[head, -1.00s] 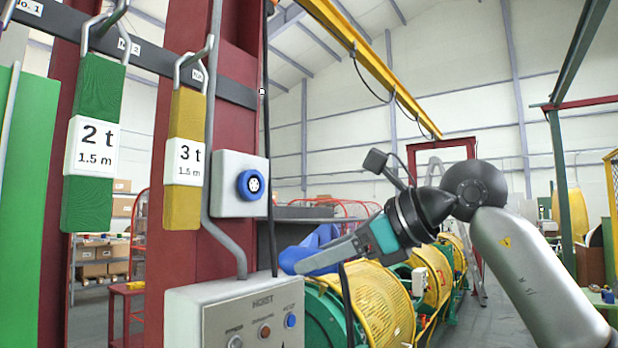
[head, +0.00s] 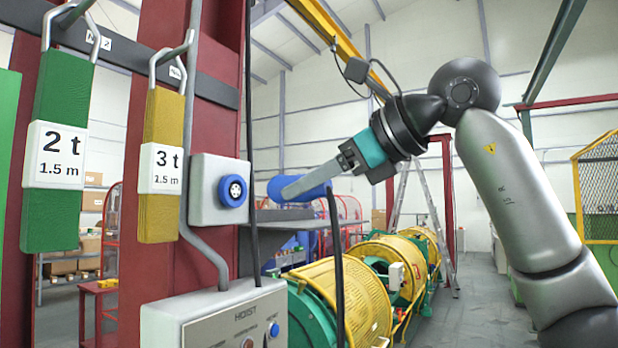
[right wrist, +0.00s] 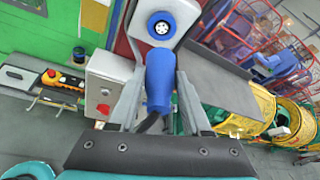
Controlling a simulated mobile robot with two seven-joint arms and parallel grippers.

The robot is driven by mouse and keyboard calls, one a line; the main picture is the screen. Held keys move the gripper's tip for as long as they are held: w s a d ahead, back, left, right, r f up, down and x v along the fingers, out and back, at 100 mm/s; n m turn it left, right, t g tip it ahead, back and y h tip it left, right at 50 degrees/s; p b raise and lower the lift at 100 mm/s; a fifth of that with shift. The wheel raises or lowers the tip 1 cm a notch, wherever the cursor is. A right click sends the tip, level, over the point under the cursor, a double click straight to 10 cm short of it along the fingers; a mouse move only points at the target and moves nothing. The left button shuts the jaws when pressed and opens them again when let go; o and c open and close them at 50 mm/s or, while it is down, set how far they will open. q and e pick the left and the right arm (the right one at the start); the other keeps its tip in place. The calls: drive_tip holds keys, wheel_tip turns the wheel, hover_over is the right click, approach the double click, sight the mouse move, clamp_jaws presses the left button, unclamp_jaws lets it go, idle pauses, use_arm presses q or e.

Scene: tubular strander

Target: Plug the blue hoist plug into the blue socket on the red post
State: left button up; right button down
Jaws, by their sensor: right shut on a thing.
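The blue hoist plug (head: 300,184) is held in my right gripper (head: 290,190), lying nearly level just right of the socket with a visible gap. In the right wrist view the plug (right wrist: 158,80) sits between the two fingers (right wrist: 160,95), its front end toward the socket. The blue socket (head: 233,191) is on a grey box on the red post (head: 205,130); it also shows in the right wrist view (right wrist: 162,28). A black cable hangs from the plug's rear. My left gripper is not in view.
A grey HOIST control box (head: 215,315) stands below the socket. Green (head: 60,95) and yellow (head: 163,110) slings hang at the left. A dark cable (head: 249,120) hangs beside the post. A grey shelf (head: 285,215) lies behind the plug, with yellow strander guards (head: 350,290) beyond.

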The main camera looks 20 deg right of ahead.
sight(282, 176)
drive_tip(key=shift+w+a+r+p, duration=0.1)
drive_tip(key=shift+w+a+p, duration=0.6)
drive_tip(key=shift+w, duration=0.25)
drive_tip(key=shift+w+a+p, duration=0.45)
drive_tip(key=shift+w+a, duration=0.35)
drive_tip(key=shift+w, duration=0.1)
drive_tip(key=shift+w+a, duration=0.35)
drive_tip(key=shift+w, duration=0.15)
drive_tip(key=shift+p, duration=0.45)
drive_tip(key=shift+w+a+p, duration=0.5)
drive_tip(key=shift+w+a, duration=0.15)
drive_tip(key=shift+w, duration=0.15)
drive_tip(key=shift+c, duration=1.4)
unclamp_jaws()
